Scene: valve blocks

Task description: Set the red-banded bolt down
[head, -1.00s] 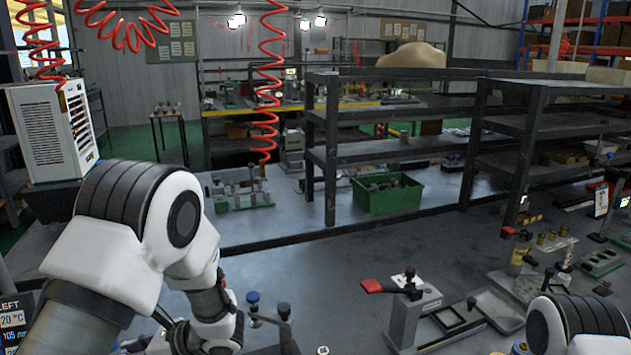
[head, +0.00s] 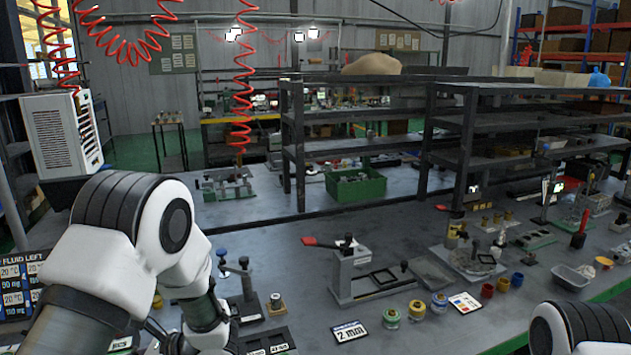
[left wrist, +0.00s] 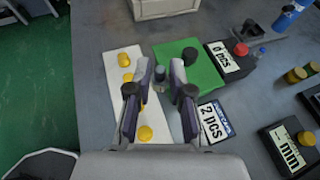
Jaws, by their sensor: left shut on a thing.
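My left gripper (left wrist: 160,80) is shut on a small grey bolt-like thing (left wrist: 160,74), held upright between the fingertips in the left wrist view. I cannot make out a red band on it. The fingertips are above the bench, between a white strip (left wrist: 115,70) with several yellow caps and a green mat (left wrist: 203,76). A dark round-topped piece (left wrist: 190,56) stands on the mat. In the head view my left arm hides this gripper. My right gripper is outside both views; only part of its arm shows at lower right.
In the left wrist view, a "2 pcs" card (left wrist: 214,122) lies right of the fingers, and a red knob (left wrist: 241,49) sits on a dark block. In the head view, a red-handled clamp fixture (head: 350,265) stands mid-bench. Several coloured jars (head: 416,310) and cups (head: 488,290) stand near the front.

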